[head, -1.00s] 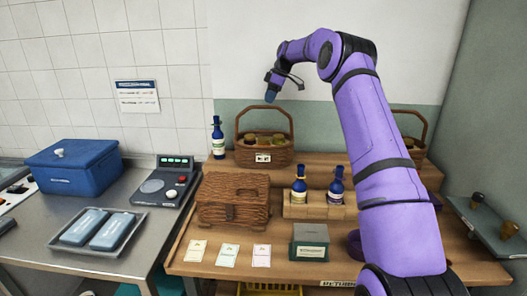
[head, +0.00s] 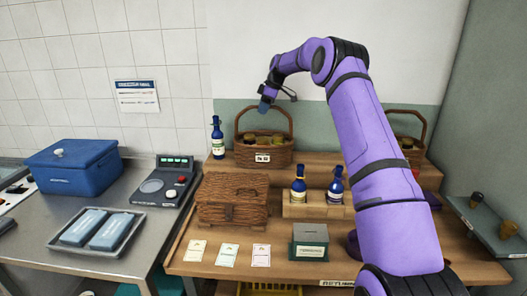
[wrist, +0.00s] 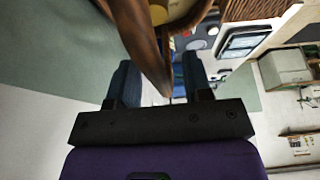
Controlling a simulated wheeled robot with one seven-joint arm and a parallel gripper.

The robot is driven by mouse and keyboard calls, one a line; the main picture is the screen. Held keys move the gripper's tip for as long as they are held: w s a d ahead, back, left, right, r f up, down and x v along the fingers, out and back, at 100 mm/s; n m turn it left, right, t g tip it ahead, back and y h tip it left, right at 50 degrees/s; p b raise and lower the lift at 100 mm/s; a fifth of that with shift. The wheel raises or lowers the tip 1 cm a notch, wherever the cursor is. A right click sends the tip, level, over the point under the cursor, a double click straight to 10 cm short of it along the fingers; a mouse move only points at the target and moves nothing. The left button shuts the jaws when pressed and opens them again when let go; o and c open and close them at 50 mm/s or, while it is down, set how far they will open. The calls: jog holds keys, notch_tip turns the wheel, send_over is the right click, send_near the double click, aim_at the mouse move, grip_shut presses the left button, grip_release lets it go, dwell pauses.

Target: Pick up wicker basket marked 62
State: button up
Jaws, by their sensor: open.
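A brown wicker basket (head: 262,152) with a tall arched handle stands on the back step of the wooden table, holding several jars. A white tag is on its front; its number is too small to read surely. My gripper (head: 265,105) is at the top of the handle, pointing down. In the wrist view my gripper (wrist: 159,75) is open, with one blue finger on each side of the handle (wrist: 138,30). The handle runs between the fingers; I cannot tell whether either finger touches it.
A second handled basket (head: 408,125) stands at right, partly behind my arm. A dark blue bottle (head: 217,138) stands close left of the tagged basket. A lidded wicker box (head: 232,200) and two bottles in a wooden holder (head: 312,209) are in front.

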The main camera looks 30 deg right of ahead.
jog(key=shift+f, duration=0.2)
dwell(0.3)
grip_shut()
jog(key=shift+r, duration=0.15)
dwell(1.1)
